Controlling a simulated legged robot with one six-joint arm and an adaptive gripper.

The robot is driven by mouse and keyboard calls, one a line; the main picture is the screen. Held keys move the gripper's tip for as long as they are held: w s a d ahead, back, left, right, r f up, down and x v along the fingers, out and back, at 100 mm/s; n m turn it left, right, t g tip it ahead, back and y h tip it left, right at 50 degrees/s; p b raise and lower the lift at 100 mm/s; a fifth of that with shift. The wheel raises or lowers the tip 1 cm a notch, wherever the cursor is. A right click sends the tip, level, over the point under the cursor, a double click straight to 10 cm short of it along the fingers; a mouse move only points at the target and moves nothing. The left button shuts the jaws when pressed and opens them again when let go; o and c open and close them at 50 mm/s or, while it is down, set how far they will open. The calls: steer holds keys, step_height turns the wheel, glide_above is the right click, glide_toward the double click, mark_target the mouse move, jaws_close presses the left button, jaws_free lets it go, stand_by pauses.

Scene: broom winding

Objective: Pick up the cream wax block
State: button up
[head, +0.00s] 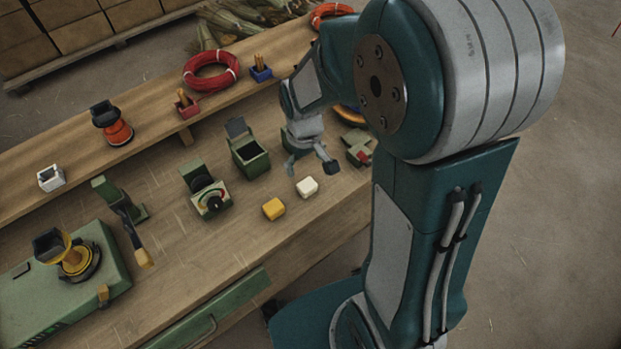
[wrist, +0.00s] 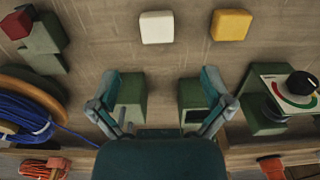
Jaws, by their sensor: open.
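The cream wax block (head: 307,186) lies on the workbench, near its front edge. In the wrist view the cream block (wrist: 156,27) is at the top, left of a yellow block (wrist: 231,24). My gripper (head: 311,164) is over the bench just behind the cream block in the head view. My arm covers part of the bench to the right in the head view.
The yellow block (head: 273,208) lies close left of the cream one. A green open-lidded box (head: 250,158) and a dial gauge (head: 211,198) stand further left. A green piece with a red part (head: 359,151) sits right of the gripper. Blue cord (wrist: 22,117) lies left in the wrist view.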

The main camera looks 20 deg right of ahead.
mark_target(308, 184)
steer(key=f, duration=0.1)
steer(key=a+f, duration=0.1)
steer(key=f, duration=0.1)
steer(key=shift+f, duration=0.35)
steer(key=shift+d+f, duration=0.2)
steer(key=shift+f, duration=0.05)
steer(key=f, duration=0.1)
steer(key=d+f, duration=0.1)
steer(key=f, duration=0.2)
steer(key=shift+d+f, duration=0.2)
steer(key=shift+d, duration=0.1)
steer(key=shift+w+a+f, duration=0.1)
steer(key=shift+a+f, duration=0.1)
steer(key=shift+a, duration=0.35)
steer(key=shift+d, duration=0.1)
steer(key=c, duration=0.8)
steer(key=shift+d, duration=0.15)
steer(key=c, duration=0.3)
steer(key=shift+d, duration=0.1)
steer(key=shift+c, duration=0.2)
